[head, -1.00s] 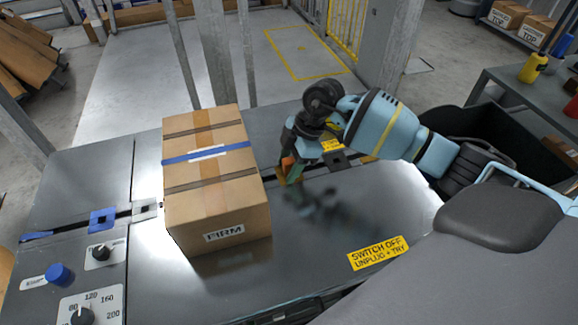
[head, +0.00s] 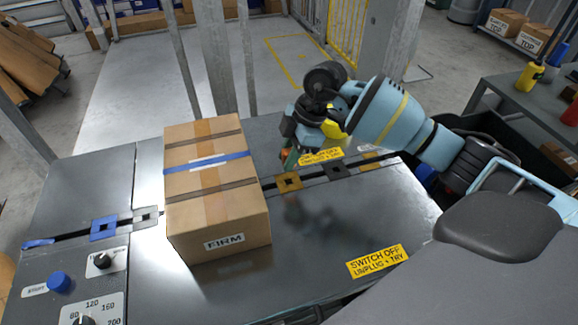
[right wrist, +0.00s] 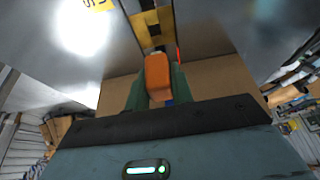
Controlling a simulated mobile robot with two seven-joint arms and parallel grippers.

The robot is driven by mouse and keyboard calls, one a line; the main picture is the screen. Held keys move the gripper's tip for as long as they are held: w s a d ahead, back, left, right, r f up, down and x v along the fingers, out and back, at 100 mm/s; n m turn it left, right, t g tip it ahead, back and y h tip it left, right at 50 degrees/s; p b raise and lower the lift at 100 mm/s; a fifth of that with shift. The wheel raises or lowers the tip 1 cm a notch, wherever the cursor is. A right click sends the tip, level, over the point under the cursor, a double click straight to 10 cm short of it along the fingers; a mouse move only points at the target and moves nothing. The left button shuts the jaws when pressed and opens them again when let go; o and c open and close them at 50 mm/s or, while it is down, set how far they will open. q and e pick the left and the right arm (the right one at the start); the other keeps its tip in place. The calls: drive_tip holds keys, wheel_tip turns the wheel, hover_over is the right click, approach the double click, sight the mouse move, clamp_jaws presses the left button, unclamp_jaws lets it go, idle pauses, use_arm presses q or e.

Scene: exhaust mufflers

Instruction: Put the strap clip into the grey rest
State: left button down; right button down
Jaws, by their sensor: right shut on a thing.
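My right gripper (head: 289,158) is above the far part of the metal table, right of the carton. It is shut on the orange strap clip (right wrist: 157,75), which sits between the green fingers in the right wrist view. In the head view only a little orange shows at the fingertips. A light grey square rest (head: 146,217) lies on the dark slot line, left of the carton and apart from the clip. My left gripper is not in view.
The taped carton (head: 217,190) with a blue strap stands between my gripper and the light grey rest. Control knobs (head: 58,282) are at the front left.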

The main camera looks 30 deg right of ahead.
sight(284, 152)
drive_tip(key=shift+r, duration=1.95)
